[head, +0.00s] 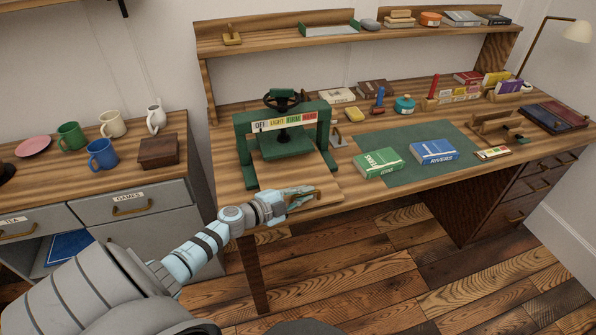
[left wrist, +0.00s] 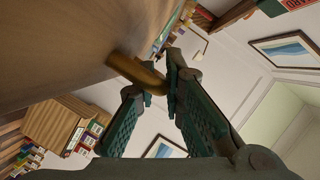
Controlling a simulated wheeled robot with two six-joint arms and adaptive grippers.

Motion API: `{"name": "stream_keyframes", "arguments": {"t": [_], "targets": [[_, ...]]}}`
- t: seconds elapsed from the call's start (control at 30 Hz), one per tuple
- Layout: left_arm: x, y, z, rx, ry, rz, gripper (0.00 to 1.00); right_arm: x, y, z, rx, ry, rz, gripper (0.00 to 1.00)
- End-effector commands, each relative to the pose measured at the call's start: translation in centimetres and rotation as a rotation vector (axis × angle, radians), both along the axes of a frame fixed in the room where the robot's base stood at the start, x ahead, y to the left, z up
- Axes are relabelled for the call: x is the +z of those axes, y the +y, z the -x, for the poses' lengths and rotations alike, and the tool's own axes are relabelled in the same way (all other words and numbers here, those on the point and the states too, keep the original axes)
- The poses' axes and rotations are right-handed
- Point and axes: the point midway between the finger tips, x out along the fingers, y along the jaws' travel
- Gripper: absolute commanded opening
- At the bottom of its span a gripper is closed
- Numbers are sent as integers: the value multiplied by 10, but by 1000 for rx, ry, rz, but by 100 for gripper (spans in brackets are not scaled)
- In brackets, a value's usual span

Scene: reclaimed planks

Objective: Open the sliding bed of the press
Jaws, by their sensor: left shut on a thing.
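The green press (head: 241,150) stands on the left part of the wooden desk, with a black handwheel on top and a label strip reading OFF, LIGHT, FIRM and more. Its pale wooden sliding bed (head: 278,178) reaches out from under the plate toward the desk's front edge. My left gripper (head: 301,196) is at the front of the bed, shut on its brass handle. In the left wrist view the brass handle (left wrist: 135,72) lies at the fingertips (left wrist: 160,82). The fingers partly hide the handle in the head view. My right gripper is not in view.
Small items stand behind. A side cabinet with mugs (head: 102,154) is at the left. The floor before the desk is clear.

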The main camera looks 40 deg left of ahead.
Motion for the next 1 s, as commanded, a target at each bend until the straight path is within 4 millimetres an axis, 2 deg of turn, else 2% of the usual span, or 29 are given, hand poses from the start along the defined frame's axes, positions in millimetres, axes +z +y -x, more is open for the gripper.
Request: {"name": "stream_keyframes", "arguments": {"t": [0.03, 0.1, 0.4, 0.6, 0.97, 1.0], "targets": [[8, -11, 9, 0, 5, 3, 0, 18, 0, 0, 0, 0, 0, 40], [7, -27, 20, 1, 5, 4, 0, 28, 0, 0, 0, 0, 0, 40], [3, -81, 57, 2, 3, 2, 0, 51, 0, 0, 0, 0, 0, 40], [1, -96, 67, 1, 0, 0, 0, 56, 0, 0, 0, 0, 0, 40], [0, -99, 68, 0, 0, -1, 0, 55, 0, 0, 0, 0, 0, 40], [0, -99, 68, 0, 0, -1, 12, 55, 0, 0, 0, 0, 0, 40]]}}
